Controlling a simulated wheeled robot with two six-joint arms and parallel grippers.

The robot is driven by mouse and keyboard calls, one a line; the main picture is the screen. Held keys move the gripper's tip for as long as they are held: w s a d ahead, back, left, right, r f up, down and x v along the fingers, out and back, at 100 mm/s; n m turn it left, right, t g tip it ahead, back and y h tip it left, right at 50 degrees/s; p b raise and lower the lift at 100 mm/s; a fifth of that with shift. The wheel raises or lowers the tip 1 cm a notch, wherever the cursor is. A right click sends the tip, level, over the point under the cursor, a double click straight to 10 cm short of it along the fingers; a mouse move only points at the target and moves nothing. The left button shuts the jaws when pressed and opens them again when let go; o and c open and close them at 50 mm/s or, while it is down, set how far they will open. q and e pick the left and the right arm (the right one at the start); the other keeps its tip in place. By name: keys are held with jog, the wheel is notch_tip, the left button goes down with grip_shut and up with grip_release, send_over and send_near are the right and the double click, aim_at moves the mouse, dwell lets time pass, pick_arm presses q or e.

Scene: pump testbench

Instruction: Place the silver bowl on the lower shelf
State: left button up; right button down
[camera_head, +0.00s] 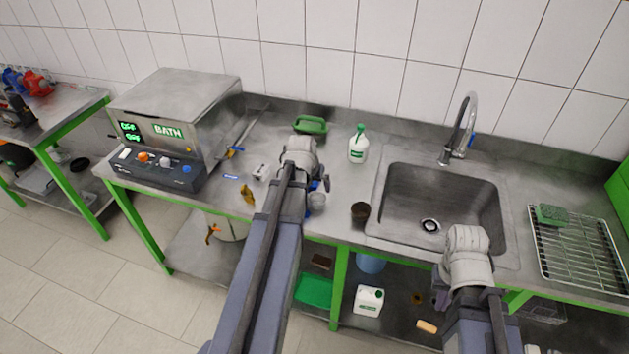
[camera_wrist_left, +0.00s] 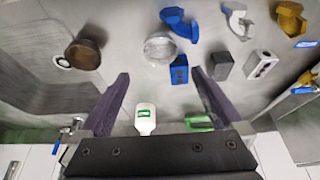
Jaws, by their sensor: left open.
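The silver bowl (camera_head: 316,201) sits on the steel counter, partly hidden by my left arm. In the left wrist view the bowl (camera_wrist_left: 160,48) lies beyond the fingertips, slightly left of a blue block. My left gripper (camera_wrist_left: 160,83) is open and empty above the counter, apart from the bowl. In the head view its fingers are mostly hidden by its own arm. The lower shelf (camera_head: 397,312) runs under the counter. My right gripper (camera_head: 441,295) hangs in front of the sink; its fingers are mostly hidden and I cannot tell its opening.
A brown cup (camera_head: 361,212) stands between bowl and sink (camera_head: 432,205). Small metal and blue parts lie near the bowl. A white bottle (camera_head: 358,145) stands behind. A green tray (camera_head: 313,290), canister (camera_head: 368,300) and blue bucket (camera_head: 371,262) occupy the shelf area. A green leg (camera_head: 339,285) divides it.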

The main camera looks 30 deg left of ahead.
pick_arm(q)
jog(key=shift+s+r, duration=0.1)
jog(key=shift+r, duration=0.15)
pick_arm(e)
jog(key=shift+r, duration=0.25)
pick_arm(q)
jog(key=s+d+m+g, duration=0.1)
jog(key=s+d, duration=0.4)
jog(key=d, duration=0.5)
jog(key=s+d+f+m+g, duration=0.1)
jog(key=s+d, duration=0.4)
jog(key=d, duration=0.6)
jog(key=s+d+m+g, duration=0.2)
jog(key=s+d+m, duration=0.2)
jog(key=d, duration=0.7)
jog(key=shift+s+d+f+m+g, duration=0.3)
jog(key=shift+s+g, duration=0.1)
jog(key=shift+s, duration=0.45)
